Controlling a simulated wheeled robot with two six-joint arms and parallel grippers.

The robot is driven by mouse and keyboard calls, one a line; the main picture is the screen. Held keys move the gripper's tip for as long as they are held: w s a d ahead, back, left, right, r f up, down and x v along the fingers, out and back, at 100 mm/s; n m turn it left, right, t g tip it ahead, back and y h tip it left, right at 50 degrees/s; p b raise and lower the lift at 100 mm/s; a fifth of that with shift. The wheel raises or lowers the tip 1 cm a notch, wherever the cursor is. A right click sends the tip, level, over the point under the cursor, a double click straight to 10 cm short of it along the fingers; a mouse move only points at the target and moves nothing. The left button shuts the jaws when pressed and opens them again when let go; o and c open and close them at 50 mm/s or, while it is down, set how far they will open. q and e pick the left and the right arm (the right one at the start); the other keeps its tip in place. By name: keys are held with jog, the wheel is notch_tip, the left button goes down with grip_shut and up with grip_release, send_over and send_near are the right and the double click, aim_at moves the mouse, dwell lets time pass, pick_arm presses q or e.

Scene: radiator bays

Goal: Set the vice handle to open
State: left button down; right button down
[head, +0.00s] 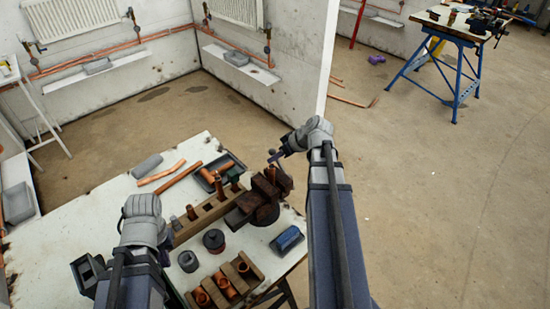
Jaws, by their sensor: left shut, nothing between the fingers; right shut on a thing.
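The vice (263,197) is a dark brown-red bench vice mounted near the right edge of the white worktable (105,225). My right gripper (275,157) is at the far end of the vice, shut on a thin part that looks like the vice handle. The handle is small and mostly covered by the fingers, so its angle is hard to tell. My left gripper (172,222) is over the left part of the table, beside a wooden block, shut and empty. Its fingers are small and partly hidden behind its wrist.
A wooden block with copper fittings (208,214), dark round tins (214,240), a blue object (287,240) and a fittings rack (225,286) crowd the table near the vice. Copper pipes (162,172) lie at the back. Open floor (430,200) lies right; a blue-legged bench (458,60) stands beyond.

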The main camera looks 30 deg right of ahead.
jog(key=c, duration=0.9)
grip_release()
jog(key=shift+o, duration=0.2)
pick_arm(q)
notch_tip(320, 180, up, 6)
jog(key=p, duration=0.6)
pick_arm(e)
jog(key=v, duration=0.7)
jog(key=shift+s+r, duration=0.2)
jog(key=shift+r, duration=0.15)
pick_arm(q)
jog(key=shift+r, duration=0.1)
pick_arm(e)
jog(key=shift+d, duration=0.1)
